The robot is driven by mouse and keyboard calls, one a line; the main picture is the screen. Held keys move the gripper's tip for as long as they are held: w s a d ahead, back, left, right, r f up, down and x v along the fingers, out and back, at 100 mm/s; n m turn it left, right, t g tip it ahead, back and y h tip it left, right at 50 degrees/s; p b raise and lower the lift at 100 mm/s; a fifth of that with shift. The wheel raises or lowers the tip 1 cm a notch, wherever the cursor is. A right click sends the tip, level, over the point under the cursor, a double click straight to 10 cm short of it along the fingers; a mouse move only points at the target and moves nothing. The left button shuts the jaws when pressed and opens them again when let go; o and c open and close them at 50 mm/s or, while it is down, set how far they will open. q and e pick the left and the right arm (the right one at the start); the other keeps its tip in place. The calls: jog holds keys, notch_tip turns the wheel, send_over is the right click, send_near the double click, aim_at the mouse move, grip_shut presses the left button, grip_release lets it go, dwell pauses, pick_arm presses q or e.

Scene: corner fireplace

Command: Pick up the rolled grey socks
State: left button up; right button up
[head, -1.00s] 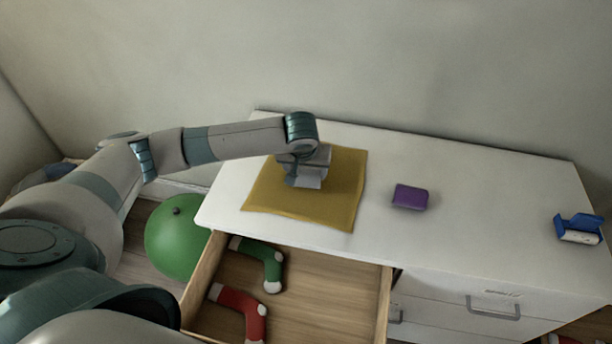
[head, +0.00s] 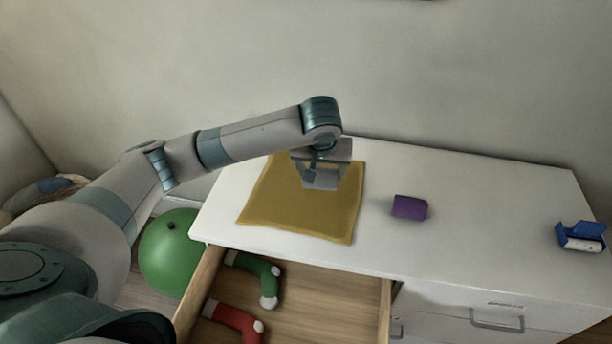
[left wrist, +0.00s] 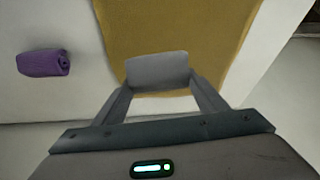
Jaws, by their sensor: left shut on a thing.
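The rolled grey socks (left wrist: 158,69) show in the left wrist view as a smooth grey roll between my two fingertips. They also show in the head view (head: 320,181), just below my left gripper. My left gripper (head: 319,176) is shut on them, over the mustard cloth (head: 282,214) on the white dresser top (head: 480,215). The gripper appears raised above the cloth. In the left wrist view the gripper (left wrist: 158,84) has one finger on each side of the roll. My right gripper is not in view.
A purple roll (head: 410,207) lies right of the cloth. A blue object (head: 581,237) is at the far right of the top. The open drawer (head: 320,300) below holds a green sock (head: 262,272) and a red sock (head: 236,320). A green ball (head: 170,255) is on the floor.

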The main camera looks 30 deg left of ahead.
pick_arm(q)
jog(key=d+r+b, duration=0.1)
jog(key=d+r, duration=0.3)
jog(key=d, duration=0.2)
jog(key=shift+d, duration=0.2)
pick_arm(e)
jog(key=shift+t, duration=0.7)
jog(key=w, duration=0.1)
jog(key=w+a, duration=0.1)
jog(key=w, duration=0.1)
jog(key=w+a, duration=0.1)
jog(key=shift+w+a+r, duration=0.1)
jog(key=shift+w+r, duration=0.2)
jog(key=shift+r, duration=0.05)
pick_arm(q)
jog(key=shift+s, duration=0.1)
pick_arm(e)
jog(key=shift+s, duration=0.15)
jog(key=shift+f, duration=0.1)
